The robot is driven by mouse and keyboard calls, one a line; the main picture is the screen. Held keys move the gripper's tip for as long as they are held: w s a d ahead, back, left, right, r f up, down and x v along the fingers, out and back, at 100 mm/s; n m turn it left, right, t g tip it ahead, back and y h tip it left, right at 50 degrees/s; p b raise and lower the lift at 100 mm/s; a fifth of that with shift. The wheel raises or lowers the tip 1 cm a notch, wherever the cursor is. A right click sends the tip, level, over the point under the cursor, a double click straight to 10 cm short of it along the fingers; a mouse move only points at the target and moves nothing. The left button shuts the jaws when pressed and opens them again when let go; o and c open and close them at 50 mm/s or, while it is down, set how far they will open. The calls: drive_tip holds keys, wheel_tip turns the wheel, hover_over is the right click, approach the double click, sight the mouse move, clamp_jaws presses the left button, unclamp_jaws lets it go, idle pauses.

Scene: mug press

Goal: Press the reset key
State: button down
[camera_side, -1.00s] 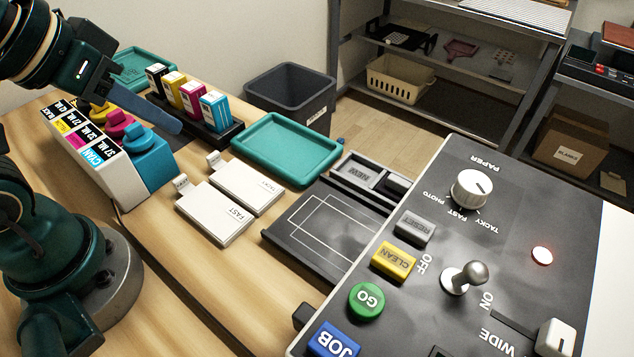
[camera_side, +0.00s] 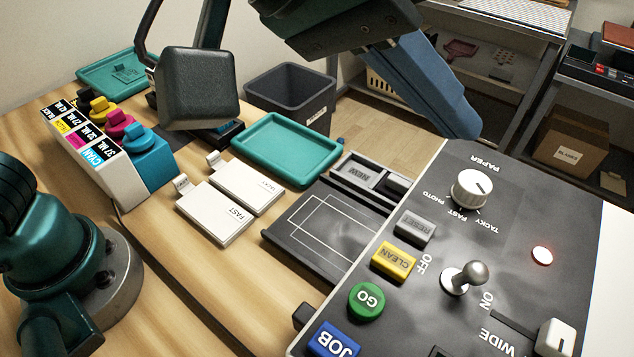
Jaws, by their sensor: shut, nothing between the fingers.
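The grey reset key (camera_side: 415,228) sits on the black control panel (camera_side: 520,235), just above the yellow CLEAN key (camera_side: 394,262). Nothing covers it. My gripper (camera_side: 468,130) comes in from the top with its blue fingers shut and empty. Its tip is above and a little right of the reset key in the picture, near the panel's top corner. It looks apart from the panel, but its height is hard to tell.
The panel also carries a green GO key (camera_side: 366,300), a blue JOB key (camera_side: 333,340), a metal toggle lever (camera_side: 464,277), a white dial (camera_side: 471,188) and a lit red lamp (camera_side: 542,255). A teal tray (camera_side: 286,150) and white cards (camera_side: 216,213) lie left.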

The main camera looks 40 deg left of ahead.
sight(405, 228)
drive_tip(key=shift+s+d, duration=0.1)
drive_tip(key=shift+s, duration=0.1)
drive_tip(key=shift+f, duration=0.1)
drive_tip(key=shift+f, duration=4.35)
drive_tip(key=shift+f, duration=0.1)
drive_tip(key=shift+f, duration=0.35)
drive_tip(key=shift+f, duration=0.45)
drive_tip(key=shift+r, duration=0.9)
